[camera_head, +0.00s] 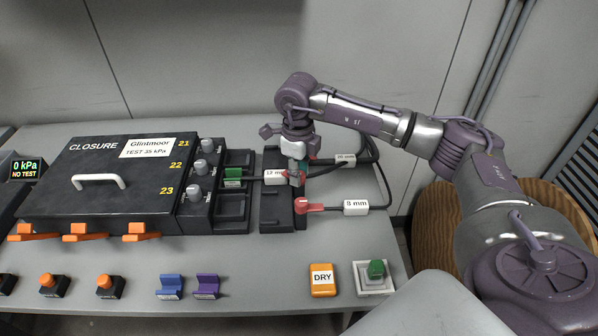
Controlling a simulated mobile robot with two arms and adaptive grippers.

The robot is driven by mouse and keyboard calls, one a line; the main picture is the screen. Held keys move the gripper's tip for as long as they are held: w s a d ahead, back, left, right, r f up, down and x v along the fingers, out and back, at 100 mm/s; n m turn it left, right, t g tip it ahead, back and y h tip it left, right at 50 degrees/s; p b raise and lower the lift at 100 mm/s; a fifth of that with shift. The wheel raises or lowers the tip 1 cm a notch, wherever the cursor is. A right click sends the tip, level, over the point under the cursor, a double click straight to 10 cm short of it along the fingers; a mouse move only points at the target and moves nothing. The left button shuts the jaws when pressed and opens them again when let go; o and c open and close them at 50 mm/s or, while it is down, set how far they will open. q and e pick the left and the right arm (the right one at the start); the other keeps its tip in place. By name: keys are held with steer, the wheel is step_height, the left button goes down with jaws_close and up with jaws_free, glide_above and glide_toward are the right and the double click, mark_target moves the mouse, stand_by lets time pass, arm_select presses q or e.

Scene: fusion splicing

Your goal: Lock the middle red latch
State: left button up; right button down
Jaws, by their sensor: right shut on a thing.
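The middle red latch (301,181) sits on the dark block (271,212) right of the splice tray, beside the cable labelled 12 mm (275,177). My right gripper (296,167) reaches down onto it from above and is shut on it; its fingers hide part of the latch. Another red latch (308,206) lies nearer the front, beside the cable labelled 8 mm (355,207). A third cable with a label (345,160) runs behind, and any latch there is mostly hidden by the gripper. My left gripper is not in view.
A black closure box (60,190) with a white handle and orange clips stands on the left. Grey knobs (193,192) line its right side. An orange DRY block (322,279), a green button (376,269) and blue and purple holders (170,286) stand along the front edge.

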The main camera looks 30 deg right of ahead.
steer(key=shift+r, duration=0.1)
steer(key=c, duration=0.9)
jaws_free()
steer(key=shift+o, duration=0.2)
step_height(320, 180, up, 12)
steer(key=shift+a, duration=0.15)
steer(key=shift+s, duration=0.1)
